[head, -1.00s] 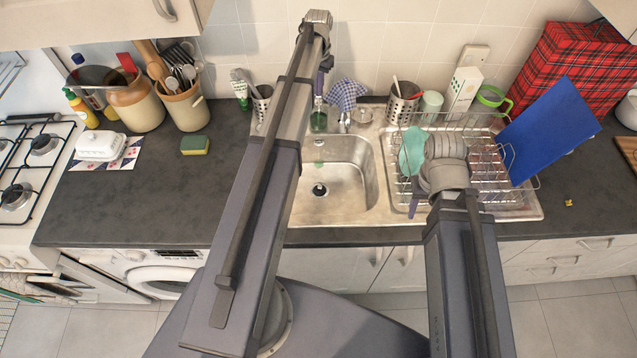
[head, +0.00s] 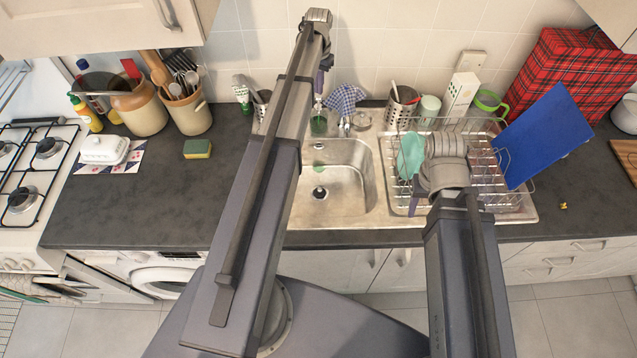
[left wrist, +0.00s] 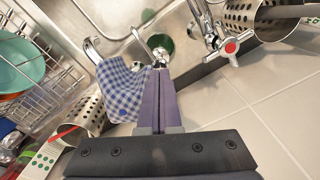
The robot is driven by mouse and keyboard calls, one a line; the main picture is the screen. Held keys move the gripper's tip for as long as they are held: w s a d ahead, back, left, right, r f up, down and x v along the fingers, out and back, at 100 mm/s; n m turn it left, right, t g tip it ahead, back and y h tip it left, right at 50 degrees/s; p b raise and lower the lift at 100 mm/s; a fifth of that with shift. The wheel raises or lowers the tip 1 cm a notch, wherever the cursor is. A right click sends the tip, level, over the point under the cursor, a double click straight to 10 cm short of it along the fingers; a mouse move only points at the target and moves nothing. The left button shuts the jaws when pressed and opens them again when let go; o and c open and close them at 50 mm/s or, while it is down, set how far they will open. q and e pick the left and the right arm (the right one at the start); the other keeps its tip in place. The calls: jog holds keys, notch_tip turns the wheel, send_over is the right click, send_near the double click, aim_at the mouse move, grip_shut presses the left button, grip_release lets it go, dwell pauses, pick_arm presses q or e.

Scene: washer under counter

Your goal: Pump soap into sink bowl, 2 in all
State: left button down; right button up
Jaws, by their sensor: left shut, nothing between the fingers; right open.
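The soap dispenser (head: 318,125), a green bottle, stands behind the sink bowl at its back edge. It also shows in the left wrist view (left wrist: 160,42), just beyond my fingertips. My left gripper (head: 319,88) is shut and empty, pointing down over the top of the dispenser; whether it touches the pump cannot be told. Its closed fingers fill the middle of the left wrist view (left wrist: 158,75). The sink bowl (head: 345,190) is steel, partly hidden by my left arm, with a small green patch near its back.
The tap (head: 345,122) and a blue checked cloth (head: 345,97) are right beside the dispenser. A cutlery holder (head: 398,107) stands farther right. The dish rack (head: 500,200) holds dishes and a blue board (head: 545,135). The counter left of the sink is mostly clear.

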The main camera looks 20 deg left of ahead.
dwell(0.5)
pick_arm(q)
notch_tip(320, 180, up, 6)
jog(key=p, duration=0.6)
dwell(0.5)
